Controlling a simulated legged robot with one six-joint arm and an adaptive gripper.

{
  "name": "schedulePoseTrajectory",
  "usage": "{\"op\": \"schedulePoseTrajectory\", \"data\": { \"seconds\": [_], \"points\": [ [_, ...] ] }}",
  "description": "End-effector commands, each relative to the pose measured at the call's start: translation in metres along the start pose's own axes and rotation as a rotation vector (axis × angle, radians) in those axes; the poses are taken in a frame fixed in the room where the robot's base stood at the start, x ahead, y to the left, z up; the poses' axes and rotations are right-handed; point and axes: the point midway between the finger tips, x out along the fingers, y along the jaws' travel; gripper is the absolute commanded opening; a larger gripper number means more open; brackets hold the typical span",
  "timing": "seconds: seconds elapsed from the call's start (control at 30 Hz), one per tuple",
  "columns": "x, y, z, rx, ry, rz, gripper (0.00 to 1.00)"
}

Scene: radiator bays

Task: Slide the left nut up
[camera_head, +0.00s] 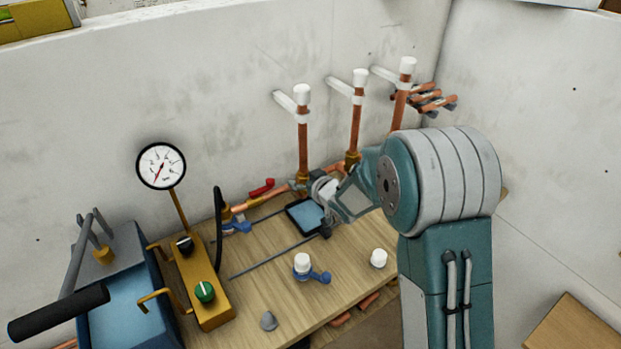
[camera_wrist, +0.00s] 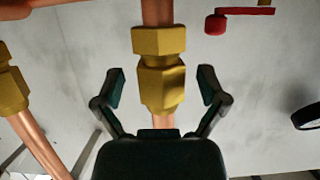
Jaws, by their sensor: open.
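The left copper pipe (camera_head: 303,148) stands upright by the back wall under a white cap. Its brass fitting (camera_head: 300,184) is partly hidden by my gripper in the head view. In the wrist view, this fitting shows as two hexagonal brass pieces on the pipe: one piece (camera_wrist: 158,41) higher in the picture and a bigger nut-like piece (camera_wrist: 162,88) below it. My gripper (camera_wrist: 161,78) is open, with one finger on each side of the bigger piece. Gaps show between the fingers and the brass. The wrist picture appears upside down compared with the head view.
The middle pipe (camera_head: 356,125) and its brass fitting (camera_head: 352,159) stand close to the right. A red lever (camera_head: 262,187) lies to the left.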

Motion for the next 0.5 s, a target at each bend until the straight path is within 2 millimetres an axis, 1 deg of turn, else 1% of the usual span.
{"op": "schedulePoseTrajectory", "data": {
  "seconds": [0.07,0.1,0.17,0.2,0.23,0.27,0.3,0.5],
  "points": [
    [0.0001,-0.0004,0.0000,0.000,0.000,0.000,0.91],
    [0.0001,-0.0004,0.0000,0.000,0.000,0.000,0.87],
    [0.0000,-0.0003,0.0000,0.000,0.000,0.000,0.60],
    [0.0000,-0.0003,0.0000,0.000,0.000,0.000,0.42],
    [0.0000,-0.0003,0.0000,0.000,0.000,0.000,0.29],
    [-0.0001,-0.0003,0.0000,0.000,0.000,0.000,0.20],
    [-0.0001,-0.0003,0.0001,0.000,-0.001,0.000,0.17],
    [-0.0004,-0.0005,-0.0007,-0.001,0.000,-0.001,0.17]
  ]
}}
